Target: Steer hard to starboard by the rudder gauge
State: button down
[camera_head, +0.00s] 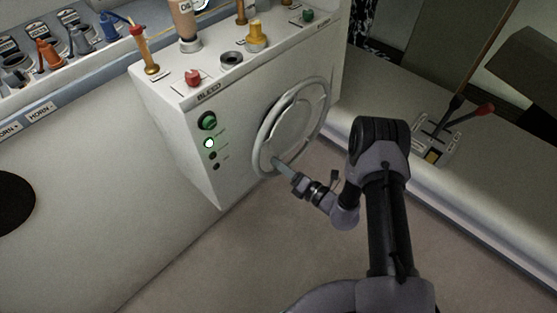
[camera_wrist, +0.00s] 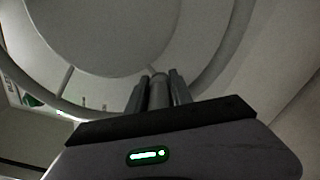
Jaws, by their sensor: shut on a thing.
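The white steering wheel (camera_head: 262,128) is on the front face of the white console (camera_head: 180,130). My gripper (camera_head: 279,164) reaches its lower left rim from below right. In the wrist view my gripper's fingers (camera_wrist: 158,82) are shut on a grey upright peg (camera_wrist: 158,92), which looks like the wheel's handle. The wheel's rim (camera_wrist: 215,65) curves behind it. Left of the wheel is a round green knob or dial (camera_head: 207,121).
A red-handled lever (camera_head: 480,112) is at right. The floor (camera_head: 240,240) below is clear.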

aim_at(283, 121)
jog(key=s+r+m+p, duration=0.1)
jog(key=a+r+m+p, duration=0.1)
jog(key=m, duration=0.1)
jog(key=s+a+r+m+p, duration=0.1)
jog(key=r, duration=0.1)
jog(key=shift+s, duration=0.3)
jog(key=r+m+p, duration=0.2)
jog(key=r+m, duration=0.1)
jog(key=s+a+r+m+p, duration=0.1)
jog(key=m+p, duration=0.1)
jog(key=shift+s+r, duration=0.1)
jog(key=shift+r, duration=0.3)
jog(key=w+r+m+p, duration=0.1)
jog(key=r+m+p, duration=0.1)
jog(key=r+m, duration=0.1)
jog(key=w+d+r+m+p, duration=0.1)
jog(key=r+m+p, duration=0.2)
jog(key=m, duration=0.1)
jog(key=w+d+r+m+p, duration=0.1)
jog(key=r+m+p, duration=0.2)
jog(key=r, duration=0.1)
jog(key=shift+d+r+m, duration=0.1)
jog(key=shift+d+m, duration=0.1)
jog(key=shift+m, duration=0.2)
jog(key=shift+w+d+r+p, duration=0.4)
jog(key=shift+w+r, duration=0.1)
jog(key=c, duration=1.5)
grip_release()
jog(key=shift+w+d, duration=0.1)
